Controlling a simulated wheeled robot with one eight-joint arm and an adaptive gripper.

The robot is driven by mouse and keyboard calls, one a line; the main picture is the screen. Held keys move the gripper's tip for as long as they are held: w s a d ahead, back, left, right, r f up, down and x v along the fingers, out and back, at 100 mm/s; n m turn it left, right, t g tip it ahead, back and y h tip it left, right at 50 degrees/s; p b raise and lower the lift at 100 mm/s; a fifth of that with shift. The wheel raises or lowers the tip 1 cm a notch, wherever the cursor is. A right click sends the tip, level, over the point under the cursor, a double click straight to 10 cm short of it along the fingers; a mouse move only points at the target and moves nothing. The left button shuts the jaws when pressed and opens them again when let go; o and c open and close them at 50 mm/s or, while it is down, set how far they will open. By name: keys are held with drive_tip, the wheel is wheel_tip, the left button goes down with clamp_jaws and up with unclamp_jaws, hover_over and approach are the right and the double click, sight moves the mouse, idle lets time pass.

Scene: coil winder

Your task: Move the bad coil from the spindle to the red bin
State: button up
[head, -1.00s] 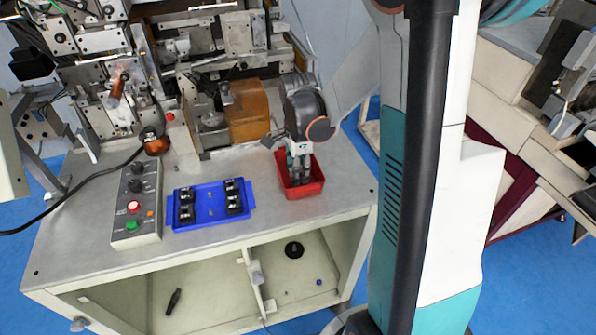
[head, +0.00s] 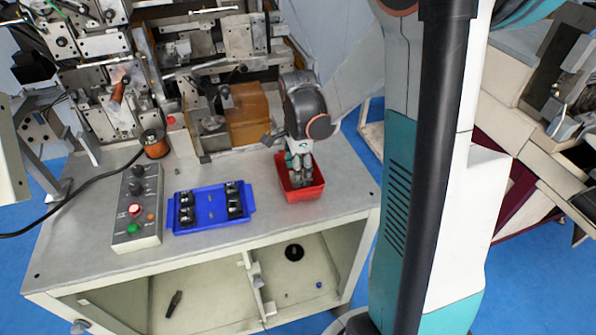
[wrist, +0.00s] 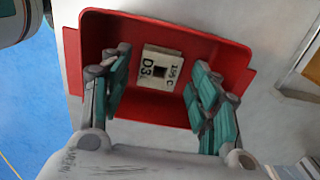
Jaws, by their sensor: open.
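The red bin (head: 310,192) stands at the right of the machine's tabletop. My gripper (head: 300,178) points down into it, open. In the wrist view the fingers (wrist: 160,90) stand apart inside the red bin (wrist: 180,35). Between them a pale square coil (wrist: 161,68), marked "155 C" and "D3", lies on the bin floor with its face up. Neither finger appears to touch it. In the head view the gripper and the bin wall hide this coil. I cannot make out the spindle clearly among the winder's parts (head: 117,92).
A blue tray (head: 210,208) with several dark coils lies left of the bin. A grey control box (head: 137,215) with buttons and a copper wire spool (head: 155,145) are farther left. An amber block (head: 248,115) stands close behind my gripper. The tabletop in front of the bin is clear.

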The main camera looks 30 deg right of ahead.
wheel_tip(320, 180, up, 11)
drive_tip(key=p, duration=0.2)
drive_tip(key=shift+f, duration=0.15)
